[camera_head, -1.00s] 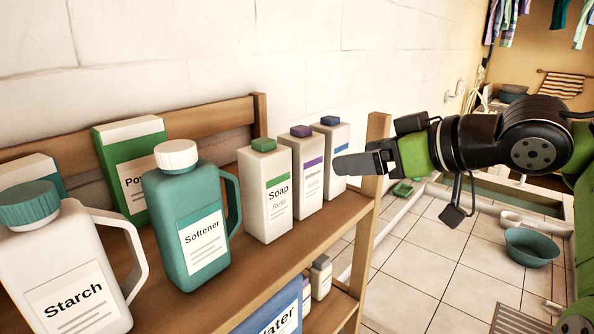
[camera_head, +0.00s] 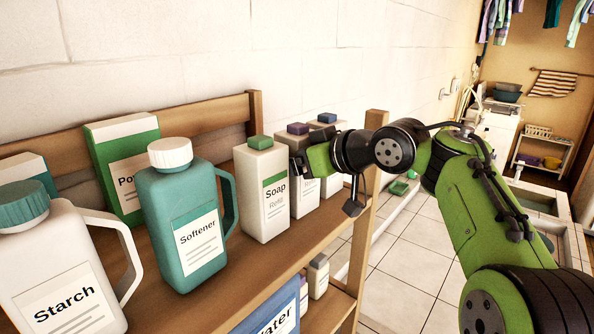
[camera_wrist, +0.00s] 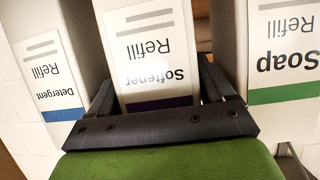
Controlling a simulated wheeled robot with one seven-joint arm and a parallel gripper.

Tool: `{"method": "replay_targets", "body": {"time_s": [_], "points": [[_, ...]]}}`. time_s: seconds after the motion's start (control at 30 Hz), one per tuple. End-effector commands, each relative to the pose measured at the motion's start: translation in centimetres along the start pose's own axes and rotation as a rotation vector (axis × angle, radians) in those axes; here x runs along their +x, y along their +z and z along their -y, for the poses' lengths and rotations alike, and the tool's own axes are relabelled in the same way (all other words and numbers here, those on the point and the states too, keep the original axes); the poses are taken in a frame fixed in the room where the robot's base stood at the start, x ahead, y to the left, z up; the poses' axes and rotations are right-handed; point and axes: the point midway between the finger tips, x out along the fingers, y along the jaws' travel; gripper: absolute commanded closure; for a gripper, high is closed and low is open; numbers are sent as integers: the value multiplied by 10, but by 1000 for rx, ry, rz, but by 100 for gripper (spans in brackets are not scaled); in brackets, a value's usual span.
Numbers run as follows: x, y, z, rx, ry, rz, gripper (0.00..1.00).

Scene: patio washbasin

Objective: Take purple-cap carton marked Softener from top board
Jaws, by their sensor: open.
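The purple-cap carton (camera_head: 304,197) stands upright on the top board (camera_head: 262,268), between two like cartons. My gripper (camera_head: 298,163) is at its front and hides part of its label. In the wrist view the same carton (camera_wrist: 148,45) appears upside down, its label reading Softener Refill above a purple band. My open gripper (camera_wrist: 160,92) has one finger on each side of this carton; I cannot tell whether they touch it. The green-cap Soap carton (camera_head: 262,200) stands to the left in the head view and the blue-cap Detergent carton (camera_wrist: 45,80) on the other side.
A teal Softener jug (camera_head: 185,225), a white Starch jug (camera_head: 60,270) and a green powder box (camera_head: 120,165) stand further left on the board. A wall runs behind. A lower shelf holds a blue Water container (camera_head: 270,312) and small cartons.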

Motion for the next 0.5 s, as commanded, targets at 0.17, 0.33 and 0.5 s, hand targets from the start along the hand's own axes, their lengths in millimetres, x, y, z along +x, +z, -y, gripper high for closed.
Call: {"method": "replay_targets", "body": {"time_s": [0.17, 0.33, 0.5], "points": [[-1, 0, 0, 0, 1, 0, 35], [-1, 0, 0, 0, 1, -1, 61], [-1, -1, 0, -2, 1, -4, 84]]}}
